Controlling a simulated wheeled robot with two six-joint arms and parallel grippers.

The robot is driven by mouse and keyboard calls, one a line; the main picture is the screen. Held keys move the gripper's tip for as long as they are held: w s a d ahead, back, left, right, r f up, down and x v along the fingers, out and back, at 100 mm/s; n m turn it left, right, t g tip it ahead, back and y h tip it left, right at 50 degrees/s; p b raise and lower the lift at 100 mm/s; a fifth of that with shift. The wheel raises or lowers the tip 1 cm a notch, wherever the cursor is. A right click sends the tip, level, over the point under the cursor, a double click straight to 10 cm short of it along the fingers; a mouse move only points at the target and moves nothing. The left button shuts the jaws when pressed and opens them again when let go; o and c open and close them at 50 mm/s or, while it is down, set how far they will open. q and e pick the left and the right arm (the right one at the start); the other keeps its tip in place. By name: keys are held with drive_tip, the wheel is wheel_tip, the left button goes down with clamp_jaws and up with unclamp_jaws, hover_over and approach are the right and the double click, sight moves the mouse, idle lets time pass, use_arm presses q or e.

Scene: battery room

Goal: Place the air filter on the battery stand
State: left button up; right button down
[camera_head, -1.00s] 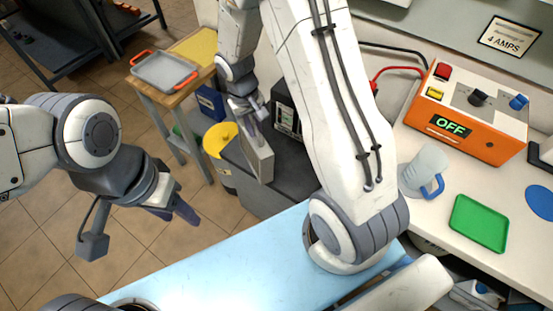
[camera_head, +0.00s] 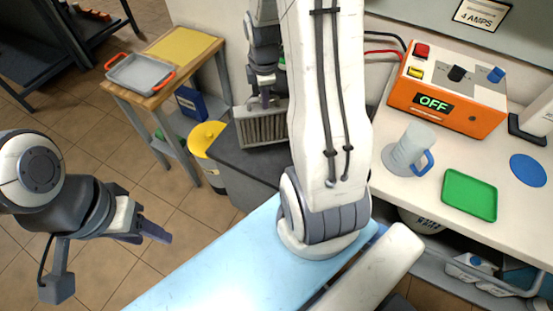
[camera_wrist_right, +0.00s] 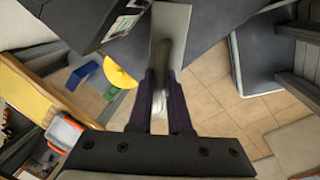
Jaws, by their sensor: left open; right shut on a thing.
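The air filter (camera_head: 262,128), a grey pleated block with a handle, hangs from my right gripper (camera_head: 265,100), which is shut on the handle. In the right wrist view the filter is a pale slab (camera_wrist_right: 172,18) beyond the fingers (camera_wrist_right: 161,78). A low dark grey stand (camera_head: 240,168), apparently the battery stand, lies beneath and around the filter in the head view. I cannot tell whether the filter touches it. My right arm hides part of the stand. My left gripper (camera_head: 148,231) is open and empty over the floor at left.
A yellow-lidded bin (camera_head: 206,138) stands left of the stand. A wooden side table (camera_head: 196,55) holds a grey tray (camera_head: 140,74). At right, the bench carries an orange power box (camera_head: 445,100), a mug (camera_head: 407,150) and a green tray (camera_head: 469,195).

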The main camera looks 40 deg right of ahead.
sight(269, 121)
drive_tip(key=shift+s+d+n, duration=0.2)
drive_tip(key=shift+d+n, duration=0.2)
drive_tip(key=shift+d, duration=0.1)
wheel_tip(269, 121, down, 10)
drive_tip(key=shift+r, duration=0.15)
drive_tip(key=shift+b, duration=0.3)
drive_tip(key=c, duration=0.8)
unclamp_jaws()
drive_tip(key=shift+c, duration=0.2)
